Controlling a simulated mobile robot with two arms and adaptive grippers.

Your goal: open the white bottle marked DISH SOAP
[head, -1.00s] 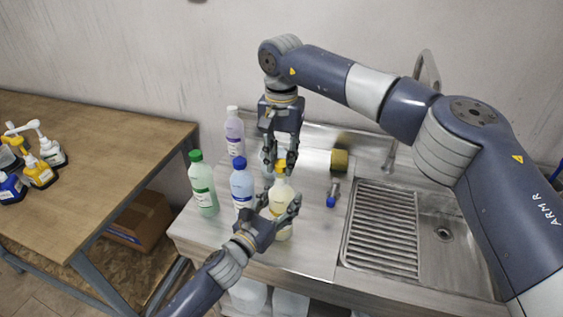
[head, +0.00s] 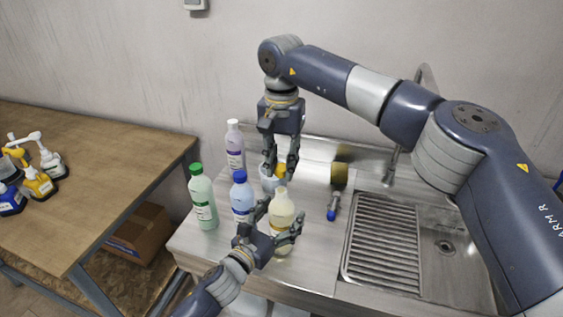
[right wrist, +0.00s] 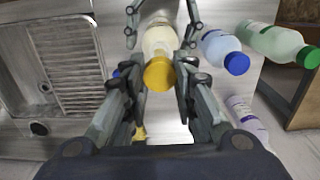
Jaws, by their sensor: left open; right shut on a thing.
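The creamy white bottle (head: 281,222) stands upright on the steel counter; its label is too small to read. Its pale neck shows bare at the top. My right gripper (head: 281,172) is above it, shut on the yellow cap (head: 282,171), which looks lifted clear of the neck. In the right wrist view, the cap (right wrist: 159,74) sits between the fingers, with the bottle (right wrist: 160,40) beyond it. My left gripper (head: 278,222) is open, its fingers on either side of the bottle's body; I cannot tell whether they touch it.
A blue-capped bottle (head: 242,200), a green-capped bottle (head: 202,200) and a white-capped purple bottle (head: 235,150) stand to the left. A wooden table (head: 110,170) is left.

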